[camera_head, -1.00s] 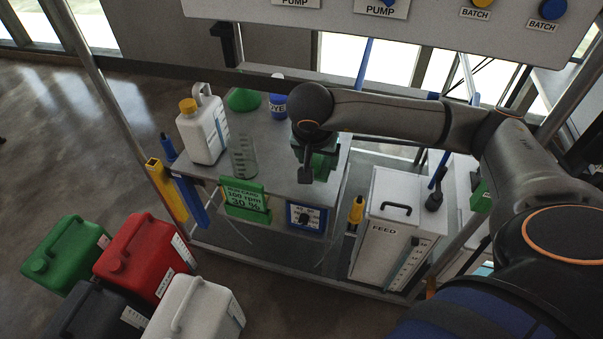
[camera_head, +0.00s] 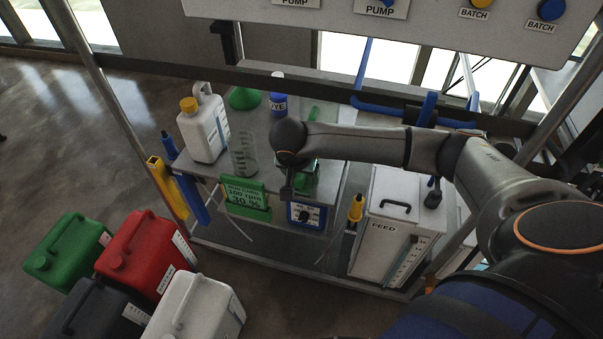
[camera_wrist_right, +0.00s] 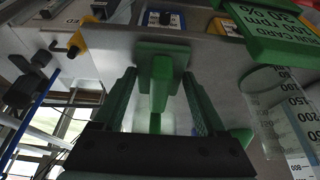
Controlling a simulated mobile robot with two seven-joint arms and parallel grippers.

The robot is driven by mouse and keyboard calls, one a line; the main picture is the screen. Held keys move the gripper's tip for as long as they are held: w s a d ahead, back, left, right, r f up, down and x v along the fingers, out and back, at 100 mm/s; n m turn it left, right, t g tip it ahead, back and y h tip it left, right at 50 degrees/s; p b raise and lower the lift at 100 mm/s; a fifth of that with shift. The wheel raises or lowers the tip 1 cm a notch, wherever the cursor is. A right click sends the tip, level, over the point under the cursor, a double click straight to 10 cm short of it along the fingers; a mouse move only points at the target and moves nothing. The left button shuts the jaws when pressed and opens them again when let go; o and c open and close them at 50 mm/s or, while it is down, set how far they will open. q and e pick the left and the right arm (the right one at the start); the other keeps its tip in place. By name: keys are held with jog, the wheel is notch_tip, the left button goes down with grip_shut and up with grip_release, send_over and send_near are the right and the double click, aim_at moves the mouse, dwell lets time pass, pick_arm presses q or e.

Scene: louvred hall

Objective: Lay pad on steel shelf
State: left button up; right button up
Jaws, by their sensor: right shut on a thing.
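My right gripper (camera_head: 301,186) is over the front part of the grey steel shelf (camera_head: 272,136). In the right wrist view its two green fingers (camera_wrist_right: 160,82) are shut on a green piece with a flat plate and a narrow grip, which I take for the pad (camera_wrist_right: 163,48). The plate is close to the shelf's grey surface; I cannot tell whether it touches. In the head view the wrist largely hides the pad. My left gripper is not in view.
A white feed box (camera_head: 394,229) stands to the right.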

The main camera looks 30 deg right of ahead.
jog(key=o, duration=1.1)
jog(key=shift+f, duration=0.1)
